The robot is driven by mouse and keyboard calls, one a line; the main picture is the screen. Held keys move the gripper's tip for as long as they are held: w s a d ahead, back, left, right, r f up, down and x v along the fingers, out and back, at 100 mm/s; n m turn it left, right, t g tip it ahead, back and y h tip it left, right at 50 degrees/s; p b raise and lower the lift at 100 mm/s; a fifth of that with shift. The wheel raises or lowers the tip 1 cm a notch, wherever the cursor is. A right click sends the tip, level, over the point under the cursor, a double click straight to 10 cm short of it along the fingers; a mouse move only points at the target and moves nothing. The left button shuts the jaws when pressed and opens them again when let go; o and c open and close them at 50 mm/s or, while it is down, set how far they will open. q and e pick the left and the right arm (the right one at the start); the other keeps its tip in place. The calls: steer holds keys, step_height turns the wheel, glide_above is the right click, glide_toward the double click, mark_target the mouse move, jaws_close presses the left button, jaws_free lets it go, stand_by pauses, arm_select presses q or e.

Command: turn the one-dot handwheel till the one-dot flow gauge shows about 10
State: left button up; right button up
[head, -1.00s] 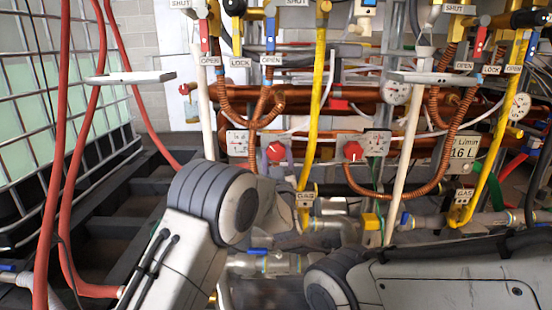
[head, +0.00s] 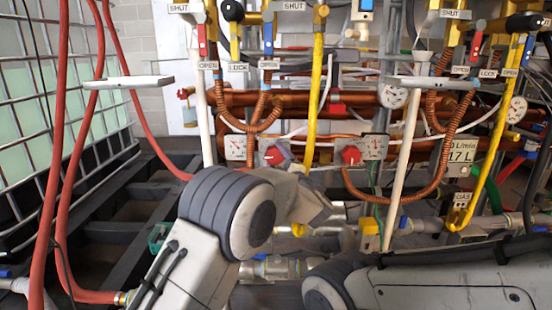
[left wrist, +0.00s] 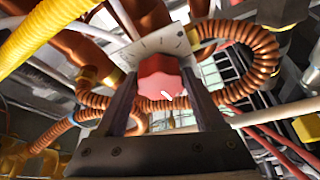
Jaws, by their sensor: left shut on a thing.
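Two red handwheels show in the head view, a left one (head: 274,156) and a right one (head: 350,155), each beside a white plate. In the left wrist view, a red handwheel (left wrist: 160,78) with a white pointer mark sits before a white plate (left wrist: 150,45) with tick marks. My left gripper (left wrist: 158,98) is shut on this wheel, one dark finger each side. Its fingertips are hard to make out in the head view, and its dot marking is too small to read surely. My right gripper is out of view.
Round dials (head: 394,96) hang among the copper pipes. Yellow gas pipes (head: 318,90), white pipes and corrugated copper hoses crowd around the wheels. Red hoses (head: 68,180) and a caged tank (head: 50,90) stand at left. My right arm crosses the lower right.

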arm_select(q)
steer(key=n, duration=0.2)
steer(key=n+g+p, duration=0.1)
steer(key=n, duration=0.1)
steer(key=shift+r+n+g, duration=0.2)
steer(key=shift+n+g, duration=0.1)
steer(key=shift+n, duration=0.1)
steer(key=n+g+h, duration=0.1)
steer(key=n, duration=0.2)
steer(key=shift+r+p, duration=0.1)
steer(key=shift+p, duration=0.25)
steer(key=n+g+h, duration=0.1)
steer(key=n, duration=0.2)
steer(key=shift+a, duration=0.1)
steer(key=shift+n+h, duration=0.6)
steer(key=shift+n, duration=0.4)
steer(key=shift+a+n+g+h+b, duration=0.15)
steer(key=shift+n+g+h+b, duration=0.3)
steer(key=shift+n+h, duration=0.35)
steer(key=n+h+b, duration=0.1)
steer(key=n, duration=0.1)
steer(key=shift+a+n, duration=0.1)
steer(key=shift+n, duration=0.2)
steer(key=n+h+b, duration=0.2)
steer(key=n+b, duration=0.1)
steer(key=shift+a+h, duration=0.15)
steer(key=shift+h, duration=0.15)
steer(key=shift+n+h+b, duration=0.8)
steer(key=shift+n+b, duration=0.2)
steer(key=shift+b, duration=0.1)
